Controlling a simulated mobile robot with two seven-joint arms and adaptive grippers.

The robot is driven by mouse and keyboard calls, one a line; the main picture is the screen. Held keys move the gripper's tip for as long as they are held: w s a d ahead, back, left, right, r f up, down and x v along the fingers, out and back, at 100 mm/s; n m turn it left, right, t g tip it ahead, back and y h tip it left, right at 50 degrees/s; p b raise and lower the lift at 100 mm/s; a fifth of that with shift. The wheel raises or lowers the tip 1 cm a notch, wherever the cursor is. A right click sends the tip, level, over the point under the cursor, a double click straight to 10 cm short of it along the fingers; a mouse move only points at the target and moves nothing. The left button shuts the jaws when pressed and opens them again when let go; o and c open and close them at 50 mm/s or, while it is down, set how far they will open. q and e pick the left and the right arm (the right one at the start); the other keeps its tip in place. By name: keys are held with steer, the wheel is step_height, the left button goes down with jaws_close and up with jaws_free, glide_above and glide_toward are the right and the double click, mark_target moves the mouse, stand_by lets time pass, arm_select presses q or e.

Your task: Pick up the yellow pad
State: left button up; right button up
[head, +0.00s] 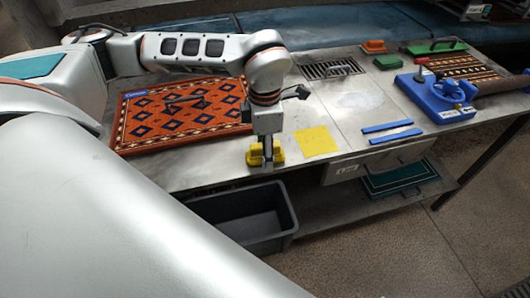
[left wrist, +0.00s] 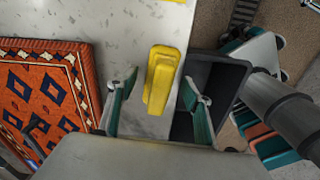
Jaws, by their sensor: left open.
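The yellow pad (head: 254,158) is a thick block near the table's front edge, partly hidden behind my left gripper (head: 267,163) in the head view. In the left wrist view the yellow pad (left wrist: 162,74) lies lengthwise between the two spread fingers of my left gripper (left wrist: 161,82). The gripper is open, with a finger on either side of the pad and visible gaps beside it. How far the fingertips are above the table is hard to tell. My right gripper is not in view.
A flat yellow square (head: 316,141) lies on the metal table (head: 215,172), right of the pad. A patterned orange rug (head: 150,125) is on the left. A dark open bin (head: 283,216) stands below the front edge. Blue strips (head: 388,127) and a blue tool (head: 432,99) are farther right.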

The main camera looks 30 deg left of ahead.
arm_select(q)
steer(key=c, duration=1.2)
steer(key=shift+c, duration=0.2)
step_height(320, 180, up, 20)
steer(key=shift+p, duration=0.4)
steer(key=shift+o, duration=1.4)
steer(key=shift+c, duration=0.5)
steer(key=shift+f, duration=0.1)
